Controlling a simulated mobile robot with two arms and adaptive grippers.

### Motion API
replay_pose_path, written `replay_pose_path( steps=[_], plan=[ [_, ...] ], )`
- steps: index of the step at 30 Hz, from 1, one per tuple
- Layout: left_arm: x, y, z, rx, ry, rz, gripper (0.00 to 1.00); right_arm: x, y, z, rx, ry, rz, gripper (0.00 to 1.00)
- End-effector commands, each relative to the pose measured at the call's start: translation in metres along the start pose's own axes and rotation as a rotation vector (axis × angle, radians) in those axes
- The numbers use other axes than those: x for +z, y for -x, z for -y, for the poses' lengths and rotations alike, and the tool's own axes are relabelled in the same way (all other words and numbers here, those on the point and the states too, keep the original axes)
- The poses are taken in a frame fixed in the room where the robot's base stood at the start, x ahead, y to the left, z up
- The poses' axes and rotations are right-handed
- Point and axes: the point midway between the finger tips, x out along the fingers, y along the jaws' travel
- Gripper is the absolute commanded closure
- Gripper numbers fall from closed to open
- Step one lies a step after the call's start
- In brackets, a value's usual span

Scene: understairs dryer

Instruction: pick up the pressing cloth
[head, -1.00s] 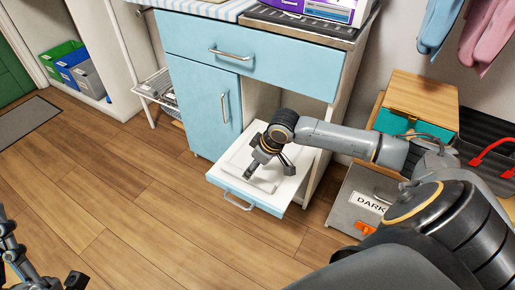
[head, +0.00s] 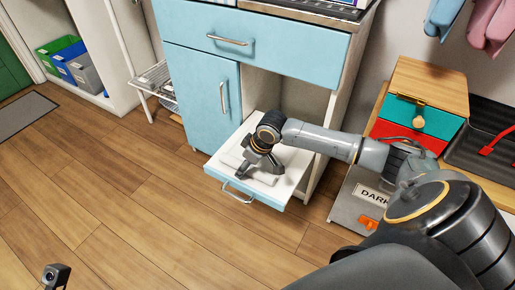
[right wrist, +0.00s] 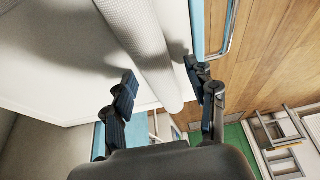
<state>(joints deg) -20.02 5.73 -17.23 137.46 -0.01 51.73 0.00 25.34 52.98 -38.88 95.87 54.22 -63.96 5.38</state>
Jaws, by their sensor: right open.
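The pressing cloth looks like a white, textured roll (right wrist: 150,50) in the right wrist view. It lies in the pulled-out white drawer (head: 215,166) of the blue cabinet, near the drawer's front. In the head view the roll (head: 266,178) is partly hidden by my right gripper (head: 249,170), which is over the drawer and points down. In the right wrist view my right gripper (right wrist: 160,76) is open, with a fingertip on each side of the roll; contact cannot be told. Only a small part of my left gripper (head: 55,276) shows at the bottom left of the head view.
The blue cabinet (head: 205,90) stands behind the drawer, with an open bay above it. A grey box labelled DARK (head: 352,205) and a wooden drawer unit (head: 430,85) stand to the right. The wooden floor at the left is clear.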

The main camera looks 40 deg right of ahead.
Motion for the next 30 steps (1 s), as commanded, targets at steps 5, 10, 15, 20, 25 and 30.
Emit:
replay_pose_path(
  steps=[5, 10, 15, 20, 25, 30],
  plan=[
    [0.0, 0.0, 0.0, 0.0, 0.0, 0.001, 1.0, 0.0, -0.001, 0.0, 0.001, 0.0, 0.0, 0.43],
    [0.0, 0.0, 0.0, 0.0, 0.0, 0.002, 1.0, 0.0, -0.001, 0.0, 0.0, 0.0, 0.0, 0.63],
    [0.0, 0.0, 0.0, 0.0, 0.0, 0.002, 1.0, 0.0, -0.001, 0.0, 0.0, 0.0, 0.0, 0.98],
    [0.0, 0.0, 0.0, 0.0, 0.0, 0.003, 1.0, 0.0, -0.001, 0.0, 0.0, 0.0, 0.001, 1.0],
    [0.0, -0.001, 0.0, 0.0, 0.0, 0.003, 1.0, 0.0, 0.001, 0.0, 0.0, 0.0, 0.001, 1.0],
    [-0.002, -0.011, 0.0, 0.0, 0.0, 0.004, 1.0, -0.006, 0.012, 0.0, 0.0, 0.0, 0.0, 1.0]
  ],
)
